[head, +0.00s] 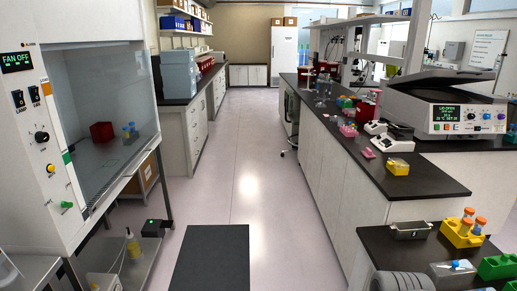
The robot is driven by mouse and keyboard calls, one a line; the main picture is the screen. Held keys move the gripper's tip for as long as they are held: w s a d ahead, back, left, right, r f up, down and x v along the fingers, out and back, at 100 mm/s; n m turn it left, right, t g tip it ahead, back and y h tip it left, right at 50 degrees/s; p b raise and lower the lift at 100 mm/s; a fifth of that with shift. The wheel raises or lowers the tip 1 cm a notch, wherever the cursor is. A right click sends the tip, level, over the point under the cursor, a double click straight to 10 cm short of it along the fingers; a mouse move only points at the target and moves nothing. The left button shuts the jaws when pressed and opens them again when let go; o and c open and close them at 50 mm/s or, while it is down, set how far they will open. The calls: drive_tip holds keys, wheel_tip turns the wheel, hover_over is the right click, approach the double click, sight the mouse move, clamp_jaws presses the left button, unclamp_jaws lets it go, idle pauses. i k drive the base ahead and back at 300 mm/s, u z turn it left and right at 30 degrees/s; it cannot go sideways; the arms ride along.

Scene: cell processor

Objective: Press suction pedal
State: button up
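A small dark box with a green light (155,228) sits low beside the right leg of the fume hood frame, at the left of the head view. It looks like the suction pedal, but it is too small to be sure. Nothing touches its top that I can see. My gripper is not in view.
The fume hood (98,100) with a "FAN OFF" display stands at left. A lower shelf (135,268) under it holds a bottle (132,244). A dark flat rectangle (212,258) lies at the bottom centre. Benches flank a clear aisle (248,150); a centrifuge (446,102) stands right.

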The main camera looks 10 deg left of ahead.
sight(166, 224)
drive_tip(key=u, duration=0.2)
drive_tip(key=i, duration=2.2)
drive_tip(key=u, duration=0.75)
drive_tip(key=i, duration=1.7)
drive_tip(key=u, duration=1.05)
drive_tip(key=i, duration=1.5)
drive_tip(key=u, duration=0.35)
